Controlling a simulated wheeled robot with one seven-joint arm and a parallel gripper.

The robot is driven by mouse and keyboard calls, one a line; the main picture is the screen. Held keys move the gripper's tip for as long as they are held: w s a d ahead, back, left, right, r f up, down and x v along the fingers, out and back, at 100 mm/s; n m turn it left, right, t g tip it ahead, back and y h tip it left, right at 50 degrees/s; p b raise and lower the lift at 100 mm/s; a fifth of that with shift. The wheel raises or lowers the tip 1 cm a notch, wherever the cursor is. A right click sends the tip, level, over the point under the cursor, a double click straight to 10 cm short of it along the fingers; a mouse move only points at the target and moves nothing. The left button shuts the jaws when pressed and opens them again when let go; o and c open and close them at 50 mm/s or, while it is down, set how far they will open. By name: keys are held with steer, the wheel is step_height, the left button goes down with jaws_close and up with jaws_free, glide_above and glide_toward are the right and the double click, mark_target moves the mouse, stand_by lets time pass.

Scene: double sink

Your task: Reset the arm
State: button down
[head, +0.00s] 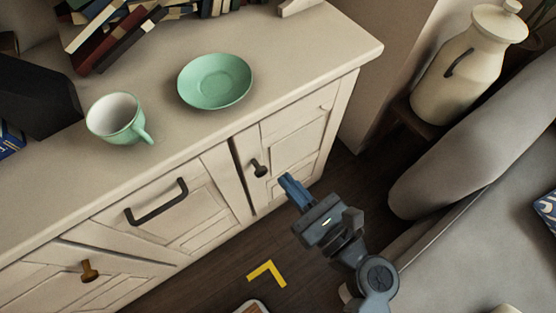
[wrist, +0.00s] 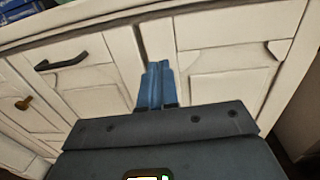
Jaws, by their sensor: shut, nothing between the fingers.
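My gripper (head: 290,185) is shut and empty, its blue fingers together. In the head view it is in front of the right end of a cream cabinet (head: 190,211), near the dark knob of the right door. In the wrist view the shut fingers (wrist: 156,84) point at the cabinet front (wrist: 217,61). I cannot tell whether the fingertips touch the door. My grey arm reaches in from the lower right in the head view.
A green cup (head: 119,119) and a green saucer (head: 215,81) stand apart on the cabinet top, with books (head: 112,35) behind. A grey sofa (head: 474,152) and a cream jar (head: 462,66) are at the right. Dark floor with a yellow corner mark (head: 267,271) lies in front.

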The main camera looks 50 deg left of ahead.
steer(key=shift+s+d, duration=0.1)
steer(key=shift+d, duration=1.65)
